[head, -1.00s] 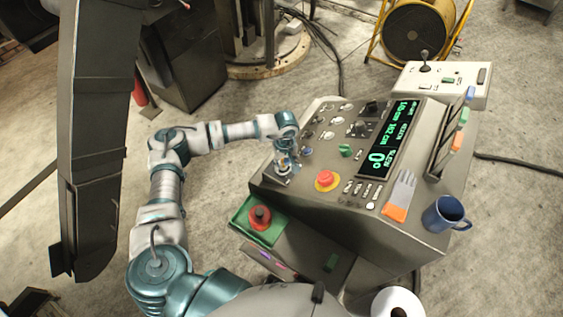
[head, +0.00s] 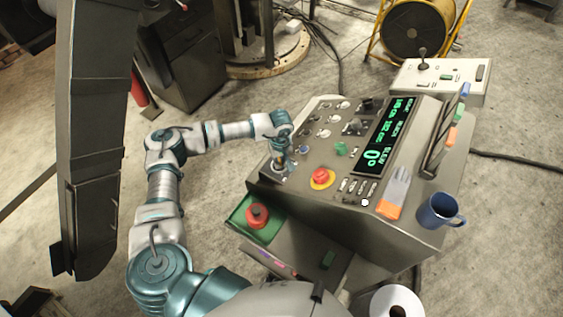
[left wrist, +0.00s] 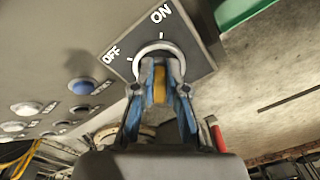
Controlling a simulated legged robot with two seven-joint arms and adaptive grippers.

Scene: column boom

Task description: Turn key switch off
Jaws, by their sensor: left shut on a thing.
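The key switch (left wrist: 151,50) sits on a dark square plate with OFF and ON labels, at the near left corner of the console in the head view. In the left wrist view my left gripper (left wrist: 160,92) is shut on the yellowish key (left wrist: 159,82), with a blue-padded finger on each side. The key stands in the round silver collar. The fingers partly hide it, so its exact angle is hard to tell. In the head view my left gripper (head: 279,163) reaches down onto the switch plate and hides most of it. My right gripper is not in view.
The console (head: 330,215) carries a red emergency button (head: 321,177), a green knob (head: 341,149), several other controls and a lit display (head: 386,136). A blue mug (head: 437,211) stands at its right edge. A green box with a red button (head: 257,216) sits below the switch corner.

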